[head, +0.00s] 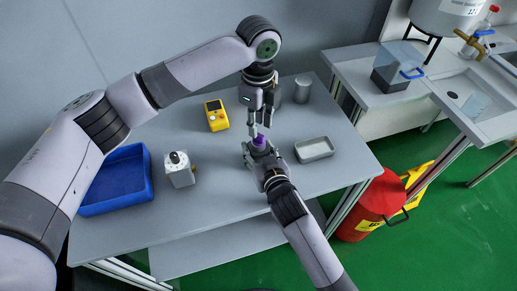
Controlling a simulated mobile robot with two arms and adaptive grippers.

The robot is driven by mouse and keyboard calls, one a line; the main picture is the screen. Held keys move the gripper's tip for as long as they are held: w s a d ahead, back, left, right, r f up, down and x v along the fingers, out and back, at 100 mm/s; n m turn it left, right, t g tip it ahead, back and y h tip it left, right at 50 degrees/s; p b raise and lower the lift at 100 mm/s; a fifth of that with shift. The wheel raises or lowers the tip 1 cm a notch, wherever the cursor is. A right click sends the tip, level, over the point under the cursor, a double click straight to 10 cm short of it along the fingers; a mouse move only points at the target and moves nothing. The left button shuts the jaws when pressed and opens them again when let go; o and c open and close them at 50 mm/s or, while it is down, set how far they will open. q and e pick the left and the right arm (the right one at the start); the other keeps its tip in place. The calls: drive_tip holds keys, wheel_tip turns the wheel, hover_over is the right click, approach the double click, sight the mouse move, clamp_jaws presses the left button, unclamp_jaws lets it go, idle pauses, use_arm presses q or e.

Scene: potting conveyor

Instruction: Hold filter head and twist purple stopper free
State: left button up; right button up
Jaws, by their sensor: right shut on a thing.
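The purple stopper (259,141) shows near the middle of the table, upright at the fingers of my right gripper. My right gripper (257,153) comes from below in the picture and is shut around the part just under the stopper. That part, seemingly the filter head, is almost wholly hidden by the fingers. My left gripper (257,128) points down from above, its fingertips right over or at the stopper. I cannot tell whether they touch it or how far they are apart.
A red bin (372,205) stands on the floor at right. The front table area is clear.

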sight(260, 140)
use_arm(q)
drive_tip(key=shift+f, duration=1.15)
drive_tip(key=shift+c, duration=0.5)
clamp_jaws()
